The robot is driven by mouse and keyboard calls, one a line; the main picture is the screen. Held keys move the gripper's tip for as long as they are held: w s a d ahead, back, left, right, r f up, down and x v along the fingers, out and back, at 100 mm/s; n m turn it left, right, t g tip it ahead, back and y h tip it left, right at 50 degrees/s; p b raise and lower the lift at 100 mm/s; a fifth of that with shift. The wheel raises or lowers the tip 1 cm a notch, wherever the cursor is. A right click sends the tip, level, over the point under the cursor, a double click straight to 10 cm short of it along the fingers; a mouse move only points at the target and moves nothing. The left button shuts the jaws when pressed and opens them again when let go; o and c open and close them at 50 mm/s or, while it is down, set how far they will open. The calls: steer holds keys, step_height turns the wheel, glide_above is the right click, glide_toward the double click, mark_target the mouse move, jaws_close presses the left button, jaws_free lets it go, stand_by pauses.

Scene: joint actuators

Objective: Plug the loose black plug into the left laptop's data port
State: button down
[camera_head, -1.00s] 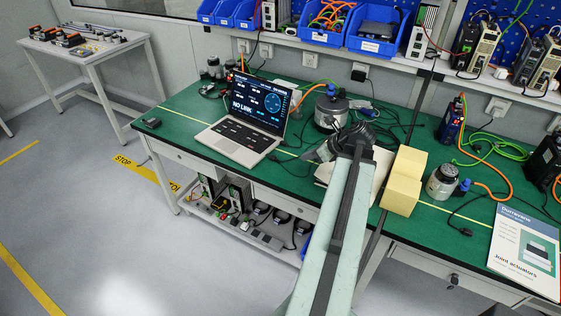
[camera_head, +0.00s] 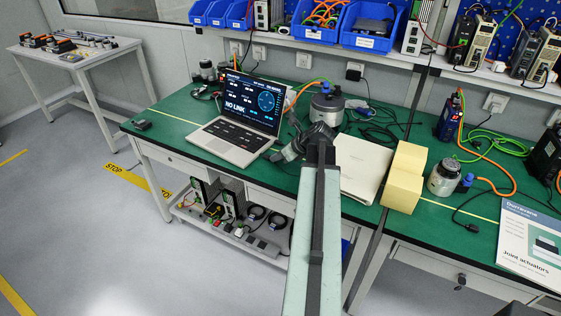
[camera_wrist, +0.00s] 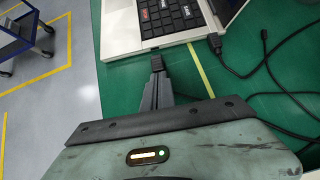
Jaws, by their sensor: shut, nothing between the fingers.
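The open silver laptop (camera_head: 225,142) stands on the green bench in the head view, its screen reading NO LINK. Its keyboard corner and side edge (camera_wrist: 172,42) show at the top of the wrist view. My gripper (camera_wrist: 157,66) is shut and empty, its dark tips just short of that edge. In the head view my gripper (camera_head: 279,156) is near the laptop's right front corner. A black plug (camera_wrist: 215,43) with a cable lies at the laptop's edge, to the right of my fingertips. I cannot tell whether it is seated in a port.
Black cables (camera_wrist: 266,62) loop over the bench right of the plug. A pale flat item (camera_head: 365,160), yellow blocks (camera_head: 403,190) and a round metal actuator (camera_head: 327,108) stand to the right and behind. A small black object (camera_head: 142,124) lies at the bench's left end.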

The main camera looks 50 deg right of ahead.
steer(key=shift+w+a, duration=0.15)
steer(key=shift+w, duration=1.05)
steer(key=shift+s, duration=0.1)
